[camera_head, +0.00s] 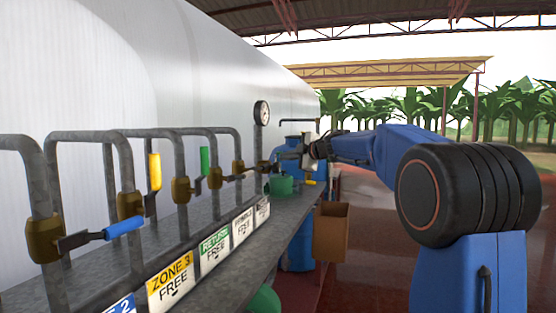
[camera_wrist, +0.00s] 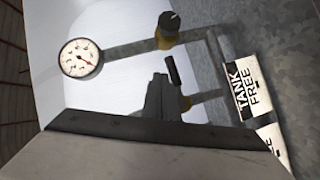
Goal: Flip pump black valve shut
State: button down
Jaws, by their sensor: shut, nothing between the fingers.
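My gripper (camera_head: 308,152) is at the far end of the pipe row in the head view, small and partly merged with the things behind it. In the wrist view its shut fingers (camera_wrist: 162,92) hold nothing. A short black handle (camera_wrist: 172,70) shows right at the fingertips; I cannot tell whether they touch. A second brass valve with a black knob-like end (camera_wrist: 169,22) is above, near the TANK label (camera_wrist: 247,90). The pump label is not readable, so I cannot tell which black handle is the pump's.
Nearer valves have blue (camera_head: 123,228), yellow (camera_head: 154,171) and green (camera_head: 204,160) handles. A grey shelf (camera_head: 130,252) with label cards runs below the pipes. A gauge (camera_wrist: 80,57) is close by. A green pot (camera_head: 281,185) and brown box (camera_head: 330,232) are near my gripper.

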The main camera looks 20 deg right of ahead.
jog(key=v, duration=0.8)
jog(key=shift+s, duration=0.3)
jog(key=shift+d+r, duration=0.1)
jog(key=s+r+m+t+h, duration=0.3)
jog(key=s+m+t+h, duration=0.15)
jog(key=s+m, duration=0.3)
jog(key=s+d+f+m+g+h, duration=0.3)
jog(key=s+f+m+h, duration=0.3)
jog(key=s, duration=0.3)
jog(key=s+a+f+m+g+y, duration=0.1)
jog(key=s+a+f+g, duration=0.2)
jog(key=s+f, duration=0.8)
jog(key=s+a+f+m+g+y, duration=0.2)
jog(key=s+a+f+g, duration=0.2)
jog(key=s+f, duration=0.7)
jog(key=s+a+f+m+g+y, duration=0.1)
jog(key=s+a+f+g, duration=0.3)
jog(key=s+f, duration=0.8)
jog(key=shift+f+m+y, duration=0.35)
jog(key=shift+f+m, duration=0.2)
jog(key=shift+f, duration=0.05)
